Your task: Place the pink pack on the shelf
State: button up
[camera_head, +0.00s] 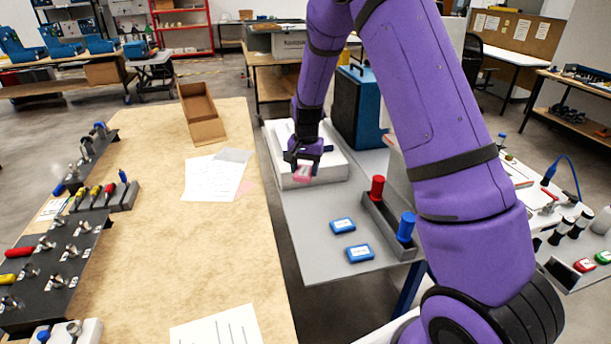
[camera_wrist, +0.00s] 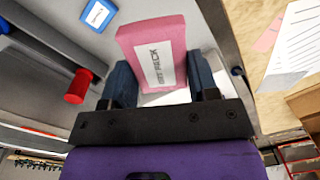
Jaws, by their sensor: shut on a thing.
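The pink pack (camera_wrist: 155,48) is held between the two fingers of my gripper (camera_wrist: 160,85) in the wrist view, with its white printed label facing the camera. In the head view the pink pack (camera_head: 304,174) shows below my gripper (camera_head: 303,160), over the front part of a white box-like unit (camera_head: 330,171) on the grey shelf surface (camera_head: 305,212). I cannot tell whether the pack touches the unit. Part of the pack is hidden by the fingers in the head view.
Two blue packs (camera_head: 342,226) (camera_head: 359,253) lie on the grey surface. A rack (camera_head: 384,228) with a red cylinder (camera_head: 377,188) and a blue cylinder (camera_head: 405,227) stands to their right. A tall blue machine (camera_head: 358,108) stands behind. The wooden table (camera_head: 235,270) is at left, with a cardboard box (camera_head: 207,132).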

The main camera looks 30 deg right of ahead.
jog(key=s+d+f+m, duration=0.1)
jog(key=s+f+m, duration=0.3)
jog(key=s, duration=0.1)
jog(key=s+d+f+m, duration=0.2)
jog(key=s+f+m, duration=0.2)
jog(key=s+f, duration=0.1)
jog(key=s+d+f+m, duration=0.2)
jog(key=s+f+m, duration=0.2)
jog(key=s+f, duration=0.1)
jog(key=shift+s, duration=0.7)
send_over(319, 218)
jog(key=shift+s+f, duration=0.2)
jog(key=shift+f, duration=0.5)
jog(key=shift+w, duration=0.1)
jog(key=shift+f+m, duration=0.3)
jog(key=shift+f, duration=1.45)
jog(key=shift+f, duration=0.1)
jog(key=o, duration=0.9)
